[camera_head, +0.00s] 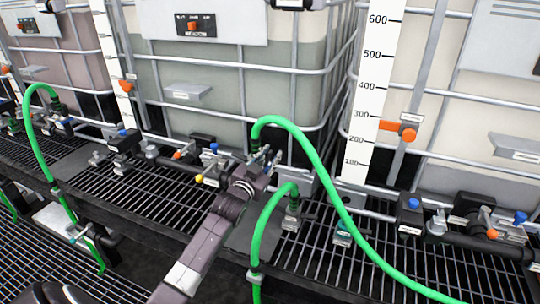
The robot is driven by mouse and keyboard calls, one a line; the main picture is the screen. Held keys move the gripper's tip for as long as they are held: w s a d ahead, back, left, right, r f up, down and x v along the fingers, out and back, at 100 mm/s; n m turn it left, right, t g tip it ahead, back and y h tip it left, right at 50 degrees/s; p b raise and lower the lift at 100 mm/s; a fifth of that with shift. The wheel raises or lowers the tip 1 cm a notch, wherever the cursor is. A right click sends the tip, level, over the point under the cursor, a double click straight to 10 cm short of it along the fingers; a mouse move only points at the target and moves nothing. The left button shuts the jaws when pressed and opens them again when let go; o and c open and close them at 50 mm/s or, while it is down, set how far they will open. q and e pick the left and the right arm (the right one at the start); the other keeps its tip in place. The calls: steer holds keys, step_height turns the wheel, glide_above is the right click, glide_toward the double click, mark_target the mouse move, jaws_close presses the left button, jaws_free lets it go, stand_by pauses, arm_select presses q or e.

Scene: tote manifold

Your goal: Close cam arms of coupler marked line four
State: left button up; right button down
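My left gripper (266,158), on a dark grey arm from the bottom, is at the green hose's coupler (254,147) in front of the middle tote. The fingers overlap the coupler in the picture; I cannot tell whether they touch it, or whether they are open or shut. The coupler's cam arms are mostly hidden or too small to read. Another green hose (271,212) ends at a coupler (293,207) just right of my wrist. A third hose coupler (56,104) is at the left. No "line four" marking is legible. My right gripper is not in view.
Caged totes (235,95) stand along the back, with white level scales (370,90). Valves with blue, yellow and orange handles (409,205) line their front edge. A dark grating (150,195) lies before them. The long green hose (335,190) arches close right of my gripper.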

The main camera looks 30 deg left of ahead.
arm_select(q)
steer(key=shift+r, duration=0.1)
steer(key=shift+d+f+m+b, duration=0.15)
steer(key=shift+f+m+b, duration=0.15)
steer(key=shift+m+b, duration=0.45)
steer(key=s+d+f+m+b, duration=0.35)
steer(key=s+m+b, duration=0.35)
steer(key=m, duration=0.4)
steer(key=s+d+f+n+g+p, duration=0.2)
steer(key=s+f+p, duration=0.1)
steer(key=f, duration=0.3)
steer(key=s+d+f+n+g+p, duration=0.2)
steer(key=s+f+p, duration=0.2)
steer(key=f, duration=0.3)
steer(key=s+d+f+n+g+p, duration=0.2)
steer(key=s+f+p, duration=0.1)
steer(key=f+p, duration=0.3)
steer(key=shift+s+d+f+g+h, duration=0.3)
steer(key=shift+s+d+f+h, duration=0.05)
steer(key=shift+d+f+h, duration=0.05)
steer(key=shift+n, duration=0.25)
